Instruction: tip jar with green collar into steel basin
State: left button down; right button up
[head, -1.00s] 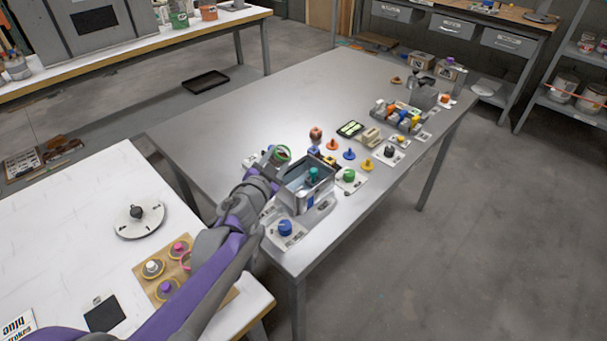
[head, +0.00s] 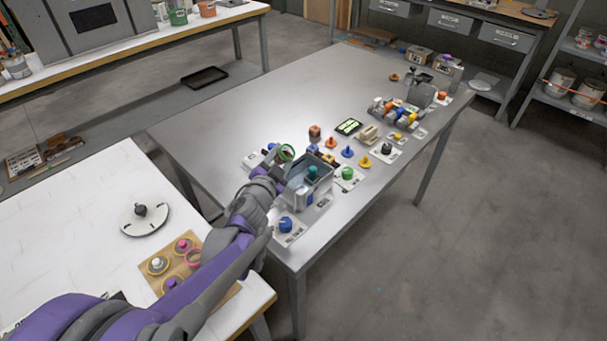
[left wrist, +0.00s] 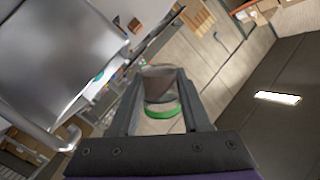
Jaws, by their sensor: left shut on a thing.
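The jar with the green collar (head: 287,152) is held in my left gripper (head: 275,163), beside the upper left of the steel basin (head: 318,190). The jar is tilted, and much of it is hidden behind the gripper in the head view. In the left wrist view the jar (left wrist: 158,85) sits between the two fingers of my left gripper (left wrist: 160,76), its green collar showing below. The basin (left wrist: 50,50) fills the upper left there. A teal object (head: 313,172) shows within the basin's outline. My right gripper is out of view.
A blue knob (head: 286,224) stands on a card before the basin. A green knob (head: 347,173), a yellow piece (head: 366,161) and a blue piece (head: 347,152) stand to its right. A rack of colored items (head: 397,113) is farther back. The grey table (head: 245,110) is clear behind the jar.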

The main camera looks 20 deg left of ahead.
aim_at(289, 147)
pick_arm(q)
jog(key=shift+d+r+m+p, duration=0.2)
jog(key=shift+m+p, duration=0.3)
jog(key=shift+p, duration=0.35)
jog(key=shift+a+f+m+p, duration=0.1)
jog(key=shift+f+m+p, duration=0.35)
jog(key=shift+m, duration=0.35)
jog(key=shift+r+m+y+p, duration=0.2)
jog(key=shift+m+y+p, duration=0.1)
jog(key=shift+m+p, duration=0.4)
dwell(1.0)
jog(key=shift+r+m+t, duration=0.3)
jog(key=shift+m, duration=0.6)
dwell(0.6)
jog(key=shift+d+r+m+p, duration=0.55)
jog(key=shift+d+r+m, duration=0.25)
jog(key=shift+r, duration=0.2)
dwell(0.5)
jog(key=shift+f+m+t+y+b, duration=0.3)
jog(key=shift+f+m+b, duration=0.25)
jog(key=shift+m+b, duration=0.4)
dwell(0.5)
jog(key=shift+d, duration=0.1)
